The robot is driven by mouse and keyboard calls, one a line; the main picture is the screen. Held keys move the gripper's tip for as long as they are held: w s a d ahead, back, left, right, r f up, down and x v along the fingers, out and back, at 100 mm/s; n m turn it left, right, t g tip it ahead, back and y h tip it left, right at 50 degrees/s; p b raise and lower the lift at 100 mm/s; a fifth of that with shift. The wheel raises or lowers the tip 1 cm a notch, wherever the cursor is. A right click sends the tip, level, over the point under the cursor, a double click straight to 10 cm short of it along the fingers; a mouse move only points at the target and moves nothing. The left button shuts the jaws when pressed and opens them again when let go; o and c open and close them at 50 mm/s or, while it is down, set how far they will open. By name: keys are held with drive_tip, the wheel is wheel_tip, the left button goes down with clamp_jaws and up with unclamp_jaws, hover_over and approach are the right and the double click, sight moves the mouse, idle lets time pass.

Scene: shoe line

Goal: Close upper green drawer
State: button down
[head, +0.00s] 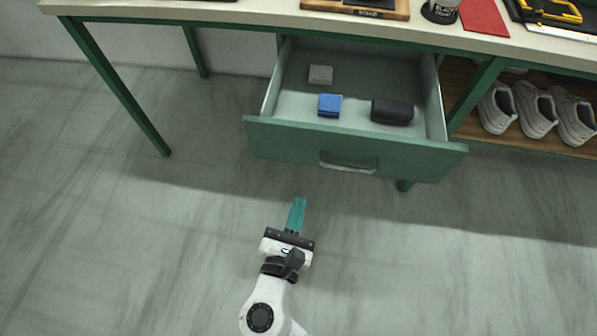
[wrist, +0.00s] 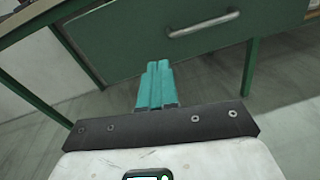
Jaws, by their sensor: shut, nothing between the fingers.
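The upper green drawer (head: 290,139) is pulled far out from under the table top in the head view. Its front has a metal bar handle (head: 348,165). Inside lie a blue box (head: 329,105), a dark case (head: 392,111) and a small grey block (head: 320,75). My gripper (head: 299,201) has teal fingers and is shut and empty. It is in front of the drawer, left of the handle and apart from it. In the wrist view the shut fingers (wrist: 157,66) point toward the green drawer front (wrist: 130,40), with the handle (wrist: 204,24) to their upper right.
The table top (head: 180,10) holds a wooden tray (head: 385,12), a cup, a red sheet (head: 484,17) and tools. Green table legs (head: 118,88) stand at the left. White shoes (head: 537,108) sit on a wooden shelf at the right. The floor in front is clear.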

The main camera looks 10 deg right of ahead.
sight(297, 147)
drive_tip(key=w, duration=0.4)
drive_tip(key=w+n+t+b, duration=0.1)
drive_tip(key=w, duration=0.3)
drive_tip(key=w+d+n+y, duration=0.1)
drive_tip(key=w, duration=0.3)
drive_tip(key=shift+w+d+f+b, duration=0.1)
drive_tip(key=shift+w+f+b, duration=0.1)
drive_tip(key=shift+w+b, duration=0.2)
